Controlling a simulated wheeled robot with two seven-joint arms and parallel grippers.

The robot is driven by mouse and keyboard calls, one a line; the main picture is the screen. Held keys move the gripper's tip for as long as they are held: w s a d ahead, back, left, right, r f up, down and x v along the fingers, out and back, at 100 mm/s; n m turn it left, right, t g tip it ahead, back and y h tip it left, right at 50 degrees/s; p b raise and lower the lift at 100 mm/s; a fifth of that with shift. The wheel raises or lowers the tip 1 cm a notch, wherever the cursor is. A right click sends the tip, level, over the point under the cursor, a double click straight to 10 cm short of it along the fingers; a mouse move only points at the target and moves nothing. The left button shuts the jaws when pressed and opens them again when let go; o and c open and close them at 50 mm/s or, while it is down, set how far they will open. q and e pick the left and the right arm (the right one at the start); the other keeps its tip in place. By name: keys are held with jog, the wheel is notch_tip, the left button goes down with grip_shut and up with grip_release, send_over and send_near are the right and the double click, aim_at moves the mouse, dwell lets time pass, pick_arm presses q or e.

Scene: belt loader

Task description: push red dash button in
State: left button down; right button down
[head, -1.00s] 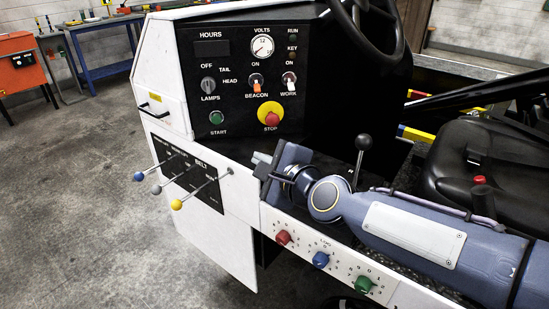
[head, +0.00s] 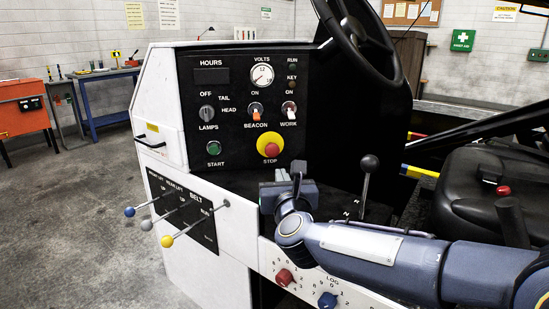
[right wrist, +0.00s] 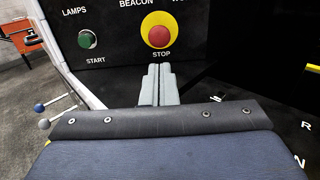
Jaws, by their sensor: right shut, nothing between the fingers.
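The red dash button (head: 271,150) is a round red knob on a yellow disc, labelled STOP, low on the black dash panel (head: 225,125). In the right wrist view the red button (right wrist: 159,36) shows straight beyond the fingertips. My right gripper (head: 299,168) is just below and right of the button in the head view. Its grey fingers (right wrist: 156,70) are shut together, with nothing between them, and point toward the panel. A gap appears to remain between fingertips and button, though its depth is hard to tell. My left gripper is not in view.
A green START button (head: 214,148) is left of the red one. Toggle switches (head: 255,109) sit above it. Belt levers (head: 167,241) stick out at lower left. A black-knobbed lever (head: 369,165) stands right of my gripper, and the steering wheel (head: 360,40) is above.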

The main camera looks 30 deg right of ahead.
aim_at(274, 151)
jog(key=x, duration=1.1)
jog(key=shift+w+d+p, duration=0.15)
jog(key=shift+w+p, duration=0.15)
jog(key=shift+w, duration=0.1)
jog(key=shift+w+d+f+b, duration=0.2)
jog(key=shift+w+d+b, duration=0.05)
jog(key=shift+w+b, duration=0.4)
jog(key=shift+w+d+r, duration=0.1)
jog(key=shift+w, duration=0.15)
jog(key=shift+s+r, duration=0.1)
jog(key=shift+r, duration=0.1)
